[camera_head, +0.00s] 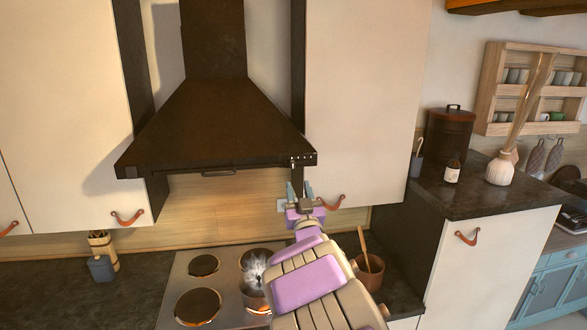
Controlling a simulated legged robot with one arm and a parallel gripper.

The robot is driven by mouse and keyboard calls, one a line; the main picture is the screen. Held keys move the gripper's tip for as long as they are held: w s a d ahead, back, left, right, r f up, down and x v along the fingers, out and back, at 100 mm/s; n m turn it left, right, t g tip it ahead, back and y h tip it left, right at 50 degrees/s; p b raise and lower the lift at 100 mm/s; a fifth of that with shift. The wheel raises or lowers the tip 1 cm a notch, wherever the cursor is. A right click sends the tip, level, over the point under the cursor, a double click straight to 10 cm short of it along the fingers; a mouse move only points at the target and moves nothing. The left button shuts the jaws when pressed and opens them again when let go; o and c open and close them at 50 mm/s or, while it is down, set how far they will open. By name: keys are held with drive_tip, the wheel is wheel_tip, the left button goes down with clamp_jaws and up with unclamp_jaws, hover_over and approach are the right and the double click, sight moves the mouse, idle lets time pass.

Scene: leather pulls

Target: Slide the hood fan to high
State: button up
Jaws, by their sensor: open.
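The dark range hood (225,125) hangs between two cream wall cabinets. Small controls (294,162) sit at the right end of its front edge; a small pale knob shows there, but its setting is too small to read. My gripper (300,187) is just below these controls, with its two grey-blue fingers pointing up. The fingers are apart with nothing between them. They look close under the hood edge; I cannot tell the exact gap in depth.
Below is a stove (205,290) with a glowing burner and a steaming pot (256,298). A pot with a wooden spoon (369,272) stands to the right. The right cabinet (362,100), with a leather pull (330,203), is close beside my gripper.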

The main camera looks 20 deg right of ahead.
sight(293, 166)
drive_tip(key=shift+p+x, duration=0.6)
drive_tip(key=shift+x, duration=3.7)
clamp_jaws()
